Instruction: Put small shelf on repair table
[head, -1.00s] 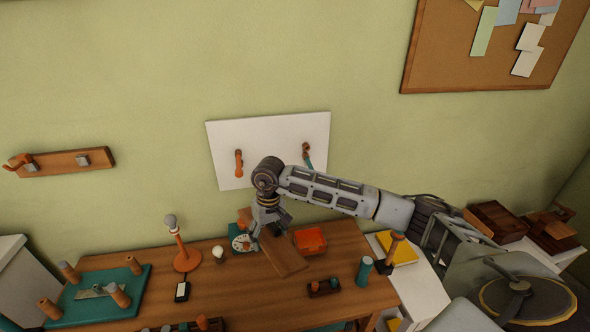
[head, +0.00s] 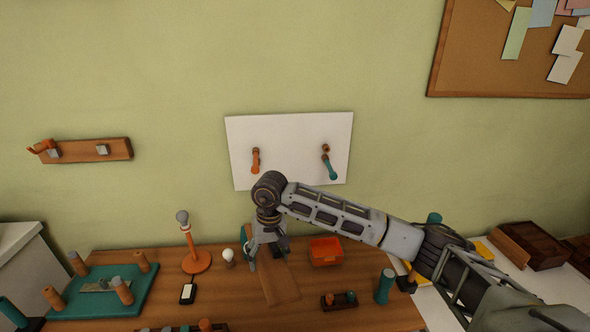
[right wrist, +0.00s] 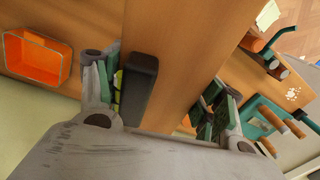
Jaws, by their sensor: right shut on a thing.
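The small shelf, a plain brown wooden board (head: 280,283), is under my right gripper (head: 268,250) at the middle of the wooden repair table (head: 350,318). In the right wrist view the board (right wrist: 178,55) runs between the two fingers of my right gripper (right wrist: 165,105), which is shut on it. A dark block (right wrist: 139,90) sits between the left finger and the board. The board lies over or just above the tabletop; whether it touches, I cannot tell. The gripper hides its far end. My left gripper is not in view.
An orange box (head: 326,251) is right of the board, with a small dark rack (head: 339,301) and a teal cylinder (head: 384,286) nearby. An orange lamp-like stand (head: 190,240), a white bulb (head: 229,257) and a teal tray (head: 105,289) are to the left. A white panel with handles (head: 288,145) hangs behind.

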